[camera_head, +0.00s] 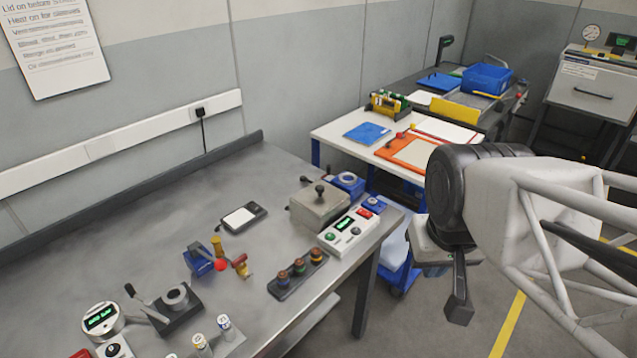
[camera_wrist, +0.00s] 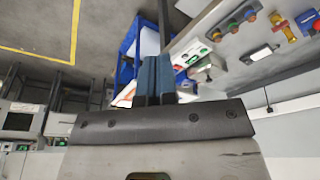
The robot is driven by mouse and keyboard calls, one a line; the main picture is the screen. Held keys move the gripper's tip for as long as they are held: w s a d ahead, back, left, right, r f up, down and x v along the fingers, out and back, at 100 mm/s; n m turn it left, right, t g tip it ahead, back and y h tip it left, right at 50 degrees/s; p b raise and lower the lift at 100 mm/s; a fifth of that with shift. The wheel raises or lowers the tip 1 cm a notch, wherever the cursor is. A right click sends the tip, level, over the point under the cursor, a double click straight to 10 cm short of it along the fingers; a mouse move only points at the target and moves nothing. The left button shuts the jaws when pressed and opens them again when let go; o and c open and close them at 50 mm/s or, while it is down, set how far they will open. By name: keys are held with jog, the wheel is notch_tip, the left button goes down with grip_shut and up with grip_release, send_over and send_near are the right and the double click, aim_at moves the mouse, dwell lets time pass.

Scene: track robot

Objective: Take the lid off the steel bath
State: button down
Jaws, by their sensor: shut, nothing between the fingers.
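The steel bath (camera_head: 316,212) is a grey box near the right end of the steel bench, in the head view. Its lid (camera_head: 320,195) lies on top, with a dark knob (camera_head: 319,188) standing up from it. A white control box (camera_head: 351,232) with a green display and a red switch sits directly in front of the bath. My gripper (camera_head: 459,308) points down, empty and shut, off the bench's right end and well to the right of the bath.
Blue fittings (camera_head: 347,183) stand close behind the bath. A rack with several coloured knobs (camera_head: 298,273) lies in front-left, and a dark-framed tablet (camera_head: 239,217) to the left. A white table (camera_head: 333,132) with trays stands beyond the bench. Bare bench lies left of the bath.

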jog(key=c, duration=1.8)
grip_release()
jog(key=o, duration=1.1)
jog(key=shift+c, duration=0.2)
